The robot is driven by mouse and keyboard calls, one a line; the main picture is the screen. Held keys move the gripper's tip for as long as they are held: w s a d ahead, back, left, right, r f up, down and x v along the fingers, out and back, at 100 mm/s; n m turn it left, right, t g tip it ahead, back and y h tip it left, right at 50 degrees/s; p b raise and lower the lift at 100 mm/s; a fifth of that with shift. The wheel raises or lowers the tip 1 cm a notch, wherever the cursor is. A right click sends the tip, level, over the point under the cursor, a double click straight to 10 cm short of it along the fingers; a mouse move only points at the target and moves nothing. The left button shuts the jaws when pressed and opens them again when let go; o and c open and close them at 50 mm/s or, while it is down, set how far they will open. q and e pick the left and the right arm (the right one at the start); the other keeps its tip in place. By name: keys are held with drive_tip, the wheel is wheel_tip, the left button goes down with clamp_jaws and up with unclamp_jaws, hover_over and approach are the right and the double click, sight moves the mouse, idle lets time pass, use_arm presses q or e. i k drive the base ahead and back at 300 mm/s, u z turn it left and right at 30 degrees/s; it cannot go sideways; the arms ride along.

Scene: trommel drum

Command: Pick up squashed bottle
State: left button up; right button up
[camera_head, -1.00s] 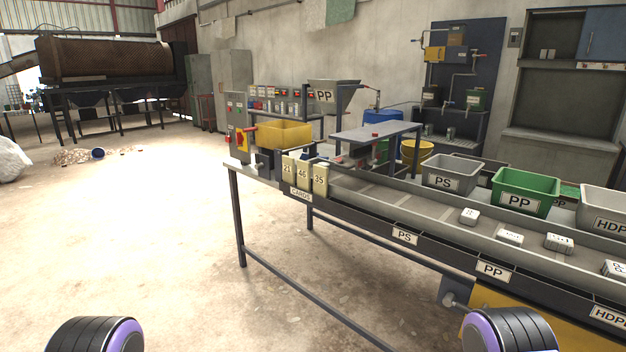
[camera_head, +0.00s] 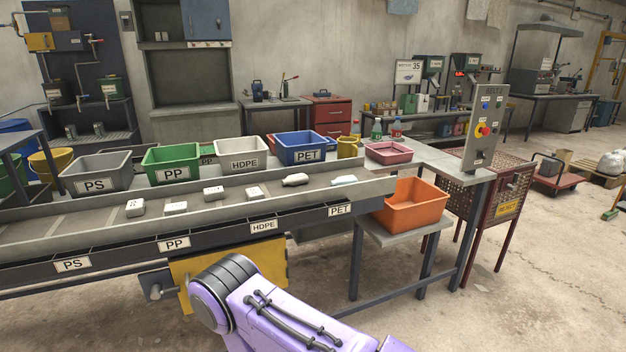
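Two bottle-like items lie on the sorting conveyor (camera_head: 75,229). One is a whitish bottle (camera_head: 295,179). The other is a pale, bluish, flat-looking item (camera_head: 344,180) close to the belt's right end, near the PET label. It may be the squashed bottle, but it is too small to be sure. Nothing touches either item. Neither of my grippers shows; only a purple link of my arm is in view at the bottom middle, in front of the conveyor.
Grey PS (camera_head: 96,174), green PP (camera_head: 171,165), grey HDPE (camera_head: 243,165) and blue PET (camera_head: 301,148) bins stand behind the belt. Several white blocks lie on it. An orange bin (camera_head: 410,204) stands beyond its right end. A control panel (camera_head: 486,128) rises at right. Open floor lies front right.

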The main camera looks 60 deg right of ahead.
sight(348, 179)
drive_tip(key=z, duration=2.05)
drive_tip(key=k, duration=0.65)
drive_tip(key=u, duration=0.35)
drive_tip(key=i, duration=0.7)
drive_tip(key=u, duration=0.1)
